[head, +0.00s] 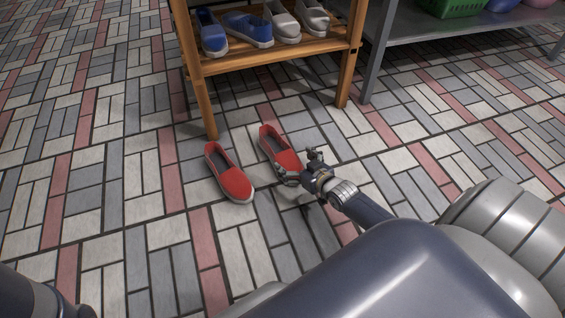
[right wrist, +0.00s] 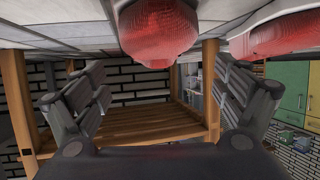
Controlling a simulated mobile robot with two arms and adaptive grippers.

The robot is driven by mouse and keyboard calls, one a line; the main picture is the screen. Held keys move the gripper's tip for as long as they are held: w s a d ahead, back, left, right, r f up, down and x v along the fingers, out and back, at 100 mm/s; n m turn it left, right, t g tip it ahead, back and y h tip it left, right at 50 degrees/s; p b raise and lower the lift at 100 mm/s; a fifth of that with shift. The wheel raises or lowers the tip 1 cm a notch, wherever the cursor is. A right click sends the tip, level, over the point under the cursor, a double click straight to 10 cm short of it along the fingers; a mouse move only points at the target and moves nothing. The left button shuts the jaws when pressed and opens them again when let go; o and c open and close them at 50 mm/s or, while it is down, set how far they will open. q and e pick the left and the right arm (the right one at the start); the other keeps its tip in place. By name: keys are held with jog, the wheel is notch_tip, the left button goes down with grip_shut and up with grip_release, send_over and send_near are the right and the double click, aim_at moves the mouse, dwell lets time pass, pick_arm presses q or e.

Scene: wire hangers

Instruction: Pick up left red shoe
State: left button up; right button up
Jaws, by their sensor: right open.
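The left red shoe (head: 233,183) lies on the tiled floor in the head view, sole down, with its toe toward me. The right red shoe (head: 285,157) lies close to its right. My right gripper (head: 297,168) is open and empty, low at the toe of the right shoe; whether it touches cannot be told. The right wrist view is upside down. There my right gripper (right wrist: 160,75) has its fingers wide apart, with one red shoe (right wrist: 158,30) at top middle and the other (right wrist: 275,32) at top right, both partly cut off. My left gripper is not in view.
A wooden rack (head: 222,66) with blue and grey shoes (head: 248,28) stands just behind the red shoes, its front leg (head: 205,108) near the left shoe. A grey metal shelf (head: 440,28) with a green basket (head: 452,6) is at right. The floor at left is clear.

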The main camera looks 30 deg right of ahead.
aim_at(284, 153)
jog(key=shift+b+x, duration=0.85)
jog(key=shift+x, duration=0.7)
jog(key=b+x, duration=0.4)
jog(key=shift+s+d+f+b, duration=0.15)
jog(key=shift+f+b, duration=0.1)
jog(key=shift+b, duration=0.15)
jog(key=shift+w+b, duration=0.4)
jog(key=shift+w, duration=0.2)
jog(key=c, duration=1.4)
